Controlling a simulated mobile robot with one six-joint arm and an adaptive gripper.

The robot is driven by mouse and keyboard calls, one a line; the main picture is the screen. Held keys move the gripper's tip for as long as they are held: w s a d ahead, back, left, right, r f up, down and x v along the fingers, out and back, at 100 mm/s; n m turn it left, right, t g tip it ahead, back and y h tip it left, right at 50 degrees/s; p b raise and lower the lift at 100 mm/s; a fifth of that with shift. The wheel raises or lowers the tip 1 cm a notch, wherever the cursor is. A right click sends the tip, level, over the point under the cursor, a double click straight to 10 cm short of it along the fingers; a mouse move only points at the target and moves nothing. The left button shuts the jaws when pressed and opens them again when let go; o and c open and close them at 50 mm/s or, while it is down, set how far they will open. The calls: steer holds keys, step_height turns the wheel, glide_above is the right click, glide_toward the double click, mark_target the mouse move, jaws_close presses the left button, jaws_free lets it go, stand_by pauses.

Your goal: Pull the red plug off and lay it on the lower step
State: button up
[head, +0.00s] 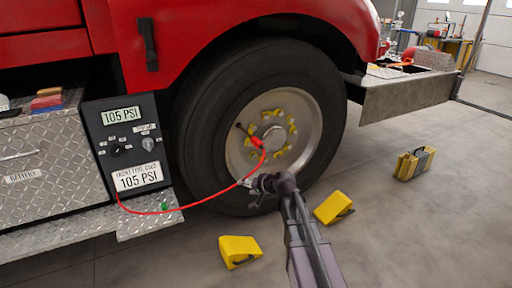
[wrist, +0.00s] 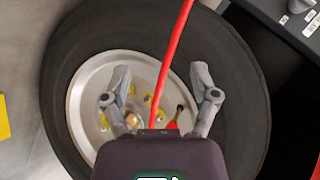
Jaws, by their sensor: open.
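The red plug (head: 257,142) sits on the valve at the hub of the truck's front wheel, with a red hose (head: 222,194) running from it down to the gauge panel. In the wrist view the plug (wrist: 172,125) is partly hidden behind my gripper's body. The hose crosses that view between my fingers, nearer the camera than the wheel. My gripper (head: 256,188) is open and empty, below the plug and in front of the tire. It also shows open in the wrist view (wrist: 161,70). The lower step (head: 148,226) is diamond plate, left of the wheel.
The gauge panel (head: 125,145) stands above the step, reading 105 PSI. A small green item (head: 164,205) is at the step. The right floor is mostly clear.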

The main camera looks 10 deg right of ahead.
mark_target(261, 146)
steer(key=w+d+r+m+t+b, duration=0.1)
steer(key=w+d+r+m+t, duration=0.1)
steer(key=w, duration=0.3)
steer(key=w+d+r+m+t+h+b, duration=0.1)
steer(key=w+d+r+m+t, duration=0.1)
steer(key=w+d+m+t, duration=0.1)
steer(key=w+d+r+m+t+b, duration=0.1)
steer(key=w+d+r+m+t, duration=0.1)
steer(key=w, duration=0.5)
steer(key=shift+w+d+m+t+h, duration=0.15)
steer(key=shift+d+m+t+h, duration=0.4)
steer(key=shift+m, duration=0.75)
steer(key=shift+w+d+r+m+t, duration=0.2)
steer(key=shift+w+d+m+t, duration=0.15)
steer(key=shift+d+m, duration=0.2)
steer(key=shift+w+a, duration=0.1)
